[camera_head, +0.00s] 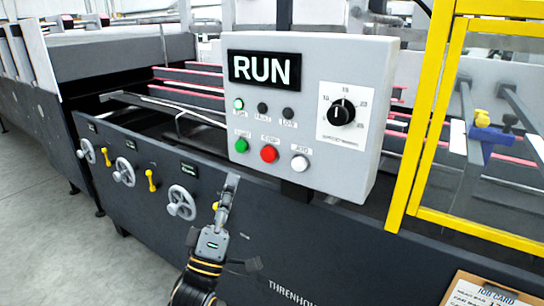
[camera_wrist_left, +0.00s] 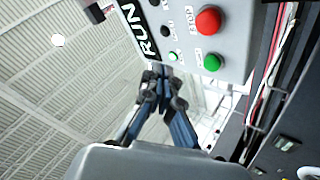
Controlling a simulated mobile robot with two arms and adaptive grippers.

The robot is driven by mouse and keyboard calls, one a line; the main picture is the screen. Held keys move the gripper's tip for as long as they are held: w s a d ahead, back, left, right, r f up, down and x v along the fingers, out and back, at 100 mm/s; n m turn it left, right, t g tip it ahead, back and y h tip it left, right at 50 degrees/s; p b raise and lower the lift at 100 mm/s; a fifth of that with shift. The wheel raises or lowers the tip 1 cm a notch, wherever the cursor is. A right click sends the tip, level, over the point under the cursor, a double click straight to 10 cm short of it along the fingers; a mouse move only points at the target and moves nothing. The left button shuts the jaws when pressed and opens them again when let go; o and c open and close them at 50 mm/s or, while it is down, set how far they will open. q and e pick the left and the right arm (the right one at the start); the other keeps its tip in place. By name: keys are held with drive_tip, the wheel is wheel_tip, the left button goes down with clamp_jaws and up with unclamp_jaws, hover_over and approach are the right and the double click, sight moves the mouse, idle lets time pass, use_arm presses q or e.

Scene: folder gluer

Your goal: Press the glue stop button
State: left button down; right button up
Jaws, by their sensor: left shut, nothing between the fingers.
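A grey control panel (camera_head: 300,55) carries a green button (camera_head: 241,146), a red button (camera_head: 269,153) labelled STOP and a white button (camera_head: 300,163). The red button (camera_wrist_left: 208,20) and green button (camera_wrist_left: 212,62) also show in the left wrist view. My left gripper (camera_head: 232,181) is shut and empty, just below the panel, below and left of the red button and apart from it. Its fingertips also show in the left wrist view (camera_wrist_left: 161,72). My right gripper is not in view.
The panel has a RUN display (camera_head: 264,69), small lamps and a black dial (camera_head: 341,112). A yellow guard frame (camera_head: 425,110) stands to the right. Handwheels (camera_head: 181,203) line the dark machine side at left. A clipboard (camera_head: 490,291) is at lower right.

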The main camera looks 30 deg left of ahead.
sight(268, 155)
use_arm(q)
drive_tip(key=shift+s+r, duration=0.25)
drive_tip(key=shift+r, duration=0.1)
drive_tip(key=w+b, duration=0.1)
drive_tip(key=w, duration=0.8)
drive_tip(key=shift+d, duration=0.35)
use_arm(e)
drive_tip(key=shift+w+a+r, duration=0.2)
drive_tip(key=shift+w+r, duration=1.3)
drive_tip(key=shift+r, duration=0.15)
